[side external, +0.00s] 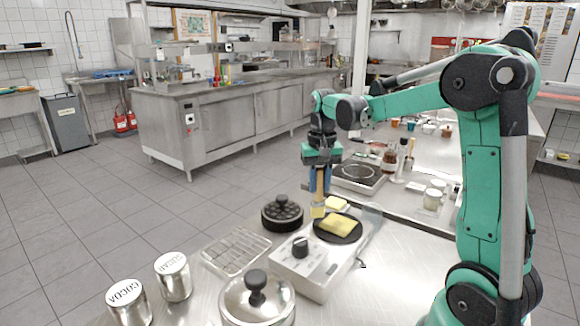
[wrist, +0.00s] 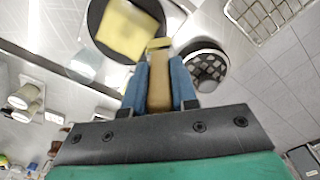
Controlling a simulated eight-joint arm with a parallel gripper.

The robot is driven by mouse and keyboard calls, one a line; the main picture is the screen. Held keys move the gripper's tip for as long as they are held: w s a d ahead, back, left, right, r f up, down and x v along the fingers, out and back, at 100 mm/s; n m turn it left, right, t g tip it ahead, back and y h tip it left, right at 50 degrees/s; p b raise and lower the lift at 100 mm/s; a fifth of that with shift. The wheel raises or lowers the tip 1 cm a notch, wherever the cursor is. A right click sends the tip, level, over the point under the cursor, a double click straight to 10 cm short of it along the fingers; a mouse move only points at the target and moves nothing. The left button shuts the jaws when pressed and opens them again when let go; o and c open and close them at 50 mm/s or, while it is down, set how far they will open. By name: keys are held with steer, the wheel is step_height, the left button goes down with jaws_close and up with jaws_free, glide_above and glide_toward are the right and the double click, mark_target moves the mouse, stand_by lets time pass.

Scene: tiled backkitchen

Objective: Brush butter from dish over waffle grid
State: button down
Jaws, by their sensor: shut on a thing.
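My gripper (side external: 319,180) is shut on the wooden handle of a brush (side external: 319,192), bristles down. The brush also shows between the blue fingers in the wrist view (wrist: 159,90). The bristle end is just left of a yellow slab (side external: 342,225) lying on a round black plate (side external: 322,237) on a white appliance. A round black lid-like piece (side external: 282,215) with a grid pattern and knob stands to the left; the grid shows in the wrist view (wrist: 205,66). I cannot tell which yellow piece is butter, or whether the bristles touch anything.
The white appliance (side external: 298,268) has a black dial. A wire rack (side external: 237,251) lies to its left. A lidded pot (side external: 257,302) and two labelled tins (side external: 172,277) stand in front. A hotplate (side external: 358,177), bottles and jars stand on the counter behind.

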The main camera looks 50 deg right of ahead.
steer(key=shift+f, duration=0.7)
steer(key=shift+s, duration=0.1)
steer(key=shift+s+r, duration=0.1)
steer(key=shift+s, duration=4.05)
